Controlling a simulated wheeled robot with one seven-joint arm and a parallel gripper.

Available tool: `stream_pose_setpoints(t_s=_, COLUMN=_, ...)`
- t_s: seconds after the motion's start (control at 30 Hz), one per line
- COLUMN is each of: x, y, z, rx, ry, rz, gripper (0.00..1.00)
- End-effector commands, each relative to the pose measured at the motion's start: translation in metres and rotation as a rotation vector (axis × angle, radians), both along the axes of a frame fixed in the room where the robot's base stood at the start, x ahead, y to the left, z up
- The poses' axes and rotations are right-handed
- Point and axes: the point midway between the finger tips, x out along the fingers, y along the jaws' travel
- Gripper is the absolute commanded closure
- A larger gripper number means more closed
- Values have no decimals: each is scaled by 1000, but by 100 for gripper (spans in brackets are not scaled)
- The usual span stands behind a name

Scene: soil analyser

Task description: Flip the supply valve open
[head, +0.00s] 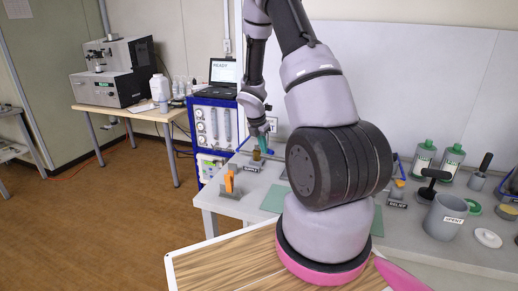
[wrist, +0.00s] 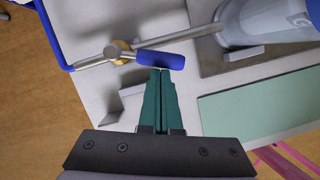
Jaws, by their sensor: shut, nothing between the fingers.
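The supply valve has a brass body (wrist: 119,50) on a grey pipe (wrist: 175,38) and a blue lever handle (wrist: 160,61) pointing right in the wrist view. The handle runs at a small angle to the pipe. My gripper (wrist: 161,72) has its teal fingers shut and empty. In the wrist view the fingertips appear right at the handle's lower edge; I cannot tell whether they touch it. In the head view my gripper (head: 264,140) is low over the left part of the bench, near a small label (head: 251,168), and the handle is hard to make out.
A grey angled bracket (wrist: 122,98) stands left of the fingers, and a large cylinder (wrist: 262,18) at upper right. A green mat (wrist: 255,110) lies to the right. An orange piece (head: 229,182) is near the bench's left end. A spent container (head: 445,217) stands far right.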

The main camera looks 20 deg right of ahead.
Motion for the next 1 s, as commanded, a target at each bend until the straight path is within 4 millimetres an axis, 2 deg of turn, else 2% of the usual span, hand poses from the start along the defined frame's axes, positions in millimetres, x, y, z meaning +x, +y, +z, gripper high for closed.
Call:
stream_pose_setpoints(t_s=0.2, x=0, y=-14, z=0, rx=0, ry=-1, rz=174, gripper=100)
stream_pose_setpoints(t_s=0.5, x=3, y=-24, z=0, rx=0, ry=0, rz=337, gripper=100)
stream_pose_setpoints(t_s=1.0, x=5, y=-27, z=0, rx=0, ry=-1, rz=402, gripper=100)
